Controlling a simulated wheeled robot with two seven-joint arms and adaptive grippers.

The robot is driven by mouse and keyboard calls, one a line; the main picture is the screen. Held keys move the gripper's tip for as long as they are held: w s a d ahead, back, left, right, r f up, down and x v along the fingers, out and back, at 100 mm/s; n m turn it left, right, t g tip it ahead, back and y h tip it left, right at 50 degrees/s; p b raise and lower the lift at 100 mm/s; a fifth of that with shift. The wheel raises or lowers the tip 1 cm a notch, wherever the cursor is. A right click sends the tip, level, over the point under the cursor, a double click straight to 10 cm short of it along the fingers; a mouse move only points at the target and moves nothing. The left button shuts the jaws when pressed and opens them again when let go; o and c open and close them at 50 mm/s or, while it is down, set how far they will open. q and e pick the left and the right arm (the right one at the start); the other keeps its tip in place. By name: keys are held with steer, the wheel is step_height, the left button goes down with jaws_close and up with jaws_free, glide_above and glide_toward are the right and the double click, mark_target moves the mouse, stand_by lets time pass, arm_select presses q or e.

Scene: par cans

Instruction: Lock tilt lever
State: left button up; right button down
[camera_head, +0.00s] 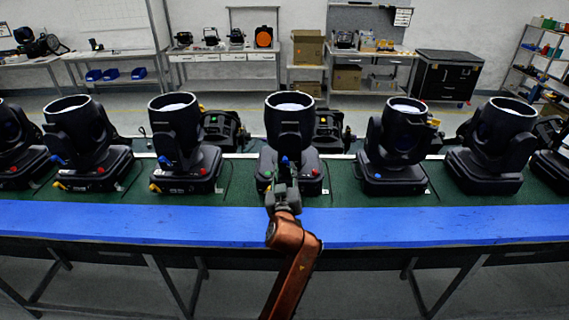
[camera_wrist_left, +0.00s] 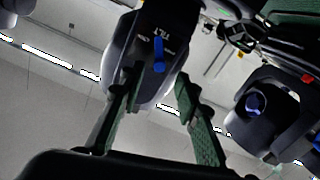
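The middle moving-head lamp (camera_head: 290,122) stands upright on the green bench mat, its lens facing up. In the left wrist view its dark housing (camera_wrist_left: 135,40) carries the word TILT beside the blue tilt lever (camera_wrist_left: 158,55). The lever also shows as a small blue spot in the head view (camera_head: 285,160). My left gripper (camera_head: 284,184) is in front of this lamp. In the left wrist view its two green-padded fingers (camera_wrist_left: 161,80) are apart, with the lever just beyond the gap between their tips. Nothing is held. My right gripper is not in view.
Similar lamps stand in a row on both sides, including one to the left (camera_head: 176,135) and one to the right (camera_head: 401,140). A blue strip (camera_head: 430,225) runs along the bench's front edge. Shelves and a black cabinet (camera_head: 447,75) stand behind.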

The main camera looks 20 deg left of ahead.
mark_target(285, 162)
arm_select(q)
steer(key=x, duration=0.2)
steer(key=shift+w+d+f, duration=0.1)
steer(key=shift+w, duration=0.3)
steer(key=shift+w+a, duration=0.2)
steer(key=shift+w, duration=0.3)
jaws_close()
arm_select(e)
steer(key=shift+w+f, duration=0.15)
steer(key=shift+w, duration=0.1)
